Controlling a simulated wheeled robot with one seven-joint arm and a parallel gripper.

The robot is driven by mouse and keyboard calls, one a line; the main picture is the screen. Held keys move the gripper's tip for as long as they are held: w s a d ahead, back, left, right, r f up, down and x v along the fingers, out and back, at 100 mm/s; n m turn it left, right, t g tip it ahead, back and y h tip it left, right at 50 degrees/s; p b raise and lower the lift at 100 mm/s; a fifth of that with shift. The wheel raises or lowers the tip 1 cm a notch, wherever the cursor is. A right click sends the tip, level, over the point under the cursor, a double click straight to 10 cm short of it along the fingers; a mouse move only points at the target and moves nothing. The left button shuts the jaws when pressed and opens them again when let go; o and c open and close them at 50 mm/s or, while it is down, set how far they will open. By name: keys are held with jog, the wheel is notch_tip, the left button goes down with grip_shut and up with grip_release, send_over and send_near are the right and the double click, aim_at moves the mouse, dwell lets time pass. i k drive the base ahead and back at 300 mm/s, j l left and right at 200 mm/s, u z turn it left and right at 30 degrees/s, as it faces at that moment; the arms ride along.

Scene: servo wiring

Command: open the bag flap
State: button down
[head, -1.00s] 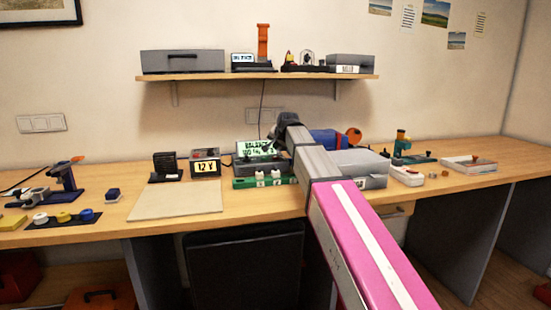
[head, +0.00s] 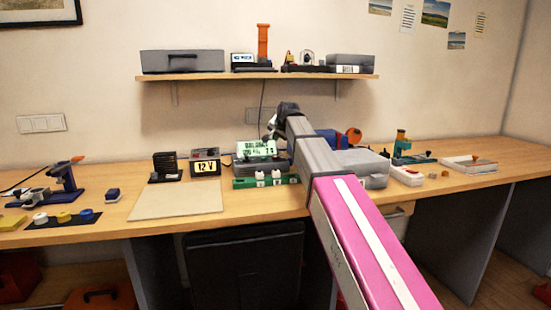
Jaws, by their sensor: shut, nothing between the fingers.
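My gripper (head: 269,131) is at the far end of my pink and grey arm, above the back of the bench, beside the lit charger display (head: 256,148). Its fingers are small and dark, appear closed, and hold nothing visible. A low grey, soft-edged item (head: 372,168), which may be the bag, lies on the bench to the right of my arm. My arm hides its left part. I cannot make out a flap edge. A blue item (head: 325,138) stands behind it, partly hidden by my arm.
A green board (head: 245,183) with white parts lies before the display. A 12 V unit (head: 206,163) and a beige mat (head: 176,201) are to the left. A white strip (head: 407,176) lies right of the grey item. A shelf (head: 210,76) hangs above.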

aim_at(364, 162)
jog(key=k+l, duration=1.15)
jog(key=l, duration=0.25)
